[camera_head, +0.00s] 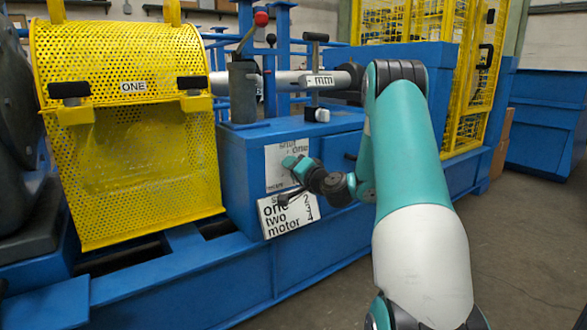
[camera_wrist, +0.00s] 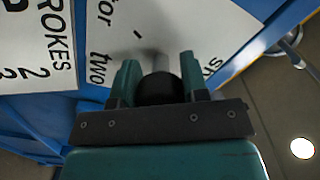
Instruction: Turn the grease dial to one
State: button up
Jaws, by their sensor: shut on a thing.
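The grease dial (camera_wrist: 160,88) shows in the wrist view as a dark round knob with a blurred grey part just beyond it. My gripper (camera_wrist: 159,72) has one finger on each side of the knob and is shut on it. The white dial plate (camera_wrist: 110,20) behind carries the words "two" and part of another word. In the head view my gripper (camera_head: 290,162) is at the white dial plate (camera_head: 277,178) on the blue cabinet's front and hides the dial there. The word "one" shows on that plate. The dial's pointing direction is unclear.
A white sign (camera_head: 288,215) reading "one two motor" is just below my gripper. A yellow mesh guard (camera_head: 130,150) marked ONE stands left, and a lever with a red knob (camera_head: 261,18) rises above the blue cabinet (camera_head: 240,190). Open floor (camera_head: 530,250) lies right.

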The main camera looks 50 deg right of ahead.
jog(key=shift+f, duration=0.1)
jog(key=o, duration=0.9)
jog(key=shift+o, duration=0.2)
jog(key=b+v, duration=0.9)
jog(key=v, duration=0.8)
jog(key=shift+s+a+b, duration=0.15)
jog(key=shift+s+b, duration=0.05)
jog(key=shift+b, duration=0.1)
